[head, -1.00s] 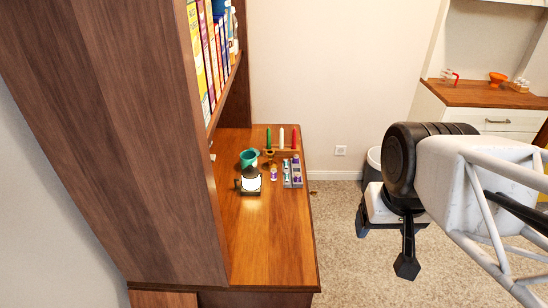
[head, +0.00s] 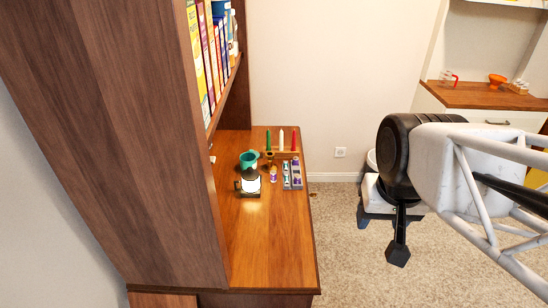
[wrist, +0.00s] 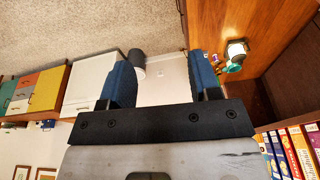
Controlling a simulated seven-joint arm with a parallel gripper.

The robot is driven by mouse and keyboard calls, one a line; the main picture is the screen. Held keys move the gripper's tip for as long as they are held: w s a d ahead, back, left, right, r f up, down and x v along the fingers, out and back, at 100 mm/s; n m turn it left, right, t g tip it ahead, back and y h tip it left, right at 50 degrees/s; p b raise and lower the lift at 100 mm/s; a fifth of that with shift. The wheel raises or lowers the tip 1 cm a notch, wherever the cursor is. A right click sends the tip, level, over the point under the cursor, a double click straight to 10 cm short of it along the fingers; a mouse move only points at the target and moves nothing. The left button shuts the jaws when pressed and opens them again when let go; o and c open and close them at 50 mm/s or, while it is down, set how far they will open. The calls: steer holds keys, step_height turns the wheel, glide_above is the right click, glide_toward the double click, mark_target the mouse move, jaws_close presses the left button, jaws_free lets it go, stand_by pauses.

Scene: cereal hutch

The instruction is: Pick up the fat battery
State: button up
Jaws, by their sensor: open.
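A short, thick purple-and-white battery-like cylinder (head: 273,174) stands upright on the wooden desk (head: 262,240), between the lantern and a grey tray (head: 287,185). The tray holds several slimmer batteries; labels are too small to read. My gripper (wrist: 162,75) shows in the wrist view with its two blue-padded fingers wide apart and nothing between them. In the head view my arm is to the right of the desk, over the carpet, well away from the battery. In the wrist view the battery cannot be made out.
A lit lantern (head: 249,182), a teal mug (head: 248,160) and a wooden holder with green, white and red candles (head: 281,142) crowd the desk's back. The tall hutch side (head: 120,130) and shelved boxes (head: 207,60) bound the left. The desk front is clear.

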steer(key=w+a+m, duration=0.3)
steer(key=w+m, duration=0.2)
steer(key=w, duration=1)
steer(key=m+g, duration=0.3)
steer(key=m, duration=1.2)
glide_above(274, 171)
step_height(274, 171, down, 27)
steer(key=shift+s+f, duration=0.1)
steer(key=shift+s, duration=0.05)
steer(key=shift+f, duration=0.25)
steer(key=shift+f, duration=1.25)
steer(key=shift+f, duration=0.1)
